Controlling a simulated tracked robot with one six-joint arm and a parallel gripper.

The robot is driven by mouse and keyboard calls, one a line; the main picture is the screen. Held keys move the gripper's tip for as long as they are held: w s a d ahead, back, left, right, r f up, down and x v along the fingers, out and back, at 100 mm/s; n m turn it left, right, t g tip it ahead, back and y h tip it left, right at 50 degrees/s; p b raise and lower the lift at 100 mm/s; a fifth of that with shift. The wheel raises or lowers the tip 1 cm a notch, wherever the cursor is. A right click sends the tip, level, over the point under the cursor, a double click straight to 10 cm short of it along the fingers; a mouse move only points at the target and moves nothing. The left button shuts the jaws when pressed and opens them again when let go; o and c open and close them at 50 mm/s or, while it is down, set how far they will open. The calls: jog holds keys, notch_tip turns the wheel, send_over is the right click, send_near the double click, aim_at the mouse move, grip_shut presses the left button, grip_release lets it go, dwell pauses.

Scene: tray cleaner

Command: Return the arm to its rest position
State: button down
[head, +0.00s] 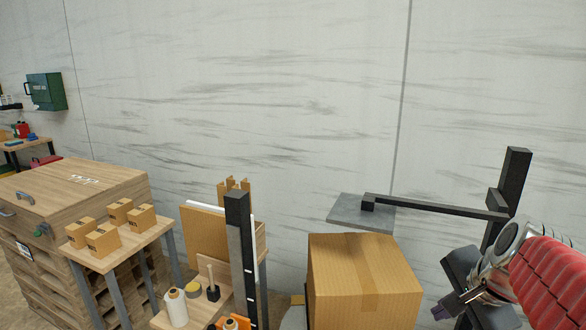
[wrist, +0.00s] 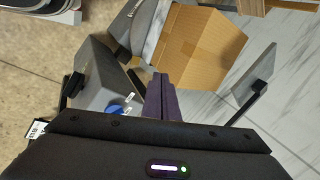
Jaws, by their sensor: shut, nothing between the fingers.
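My gripper (head: 440,311) is at the lower right of the head view, at the end of my arm with its red ribbed sleeve. In the wrist view the two dark purple fingers (wrist: 160,97) are together with nothing between them. A large closed cardboard box (head: 363,280) is left of my gripper in the head view. The same box shows in the wrist view (wrist: 198,48), beyond the fingertips. My gripper appears apart from the box.
A grey plate (head: 362,212) on a black bracket is by the wall behind the box. Small boxes (head: 103,240) sit on a side table at left, beside a large wooden crate (head: 75,190). A white bottle (head: 176,308) stands on a low shelf. A blue object (wrist: 115,109) shows in the wrist view.

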jog(key=s+a+f+n, duration=0.4)
jog(key=s+a+n, duration=0.5)
jog(key=a+n, duration=0.5)
jog(key=shift+s+a+n, duration=0.3)
jog(key=shift+s+n, duration=0.05)
jog(key=shift+n, duration=0.55)
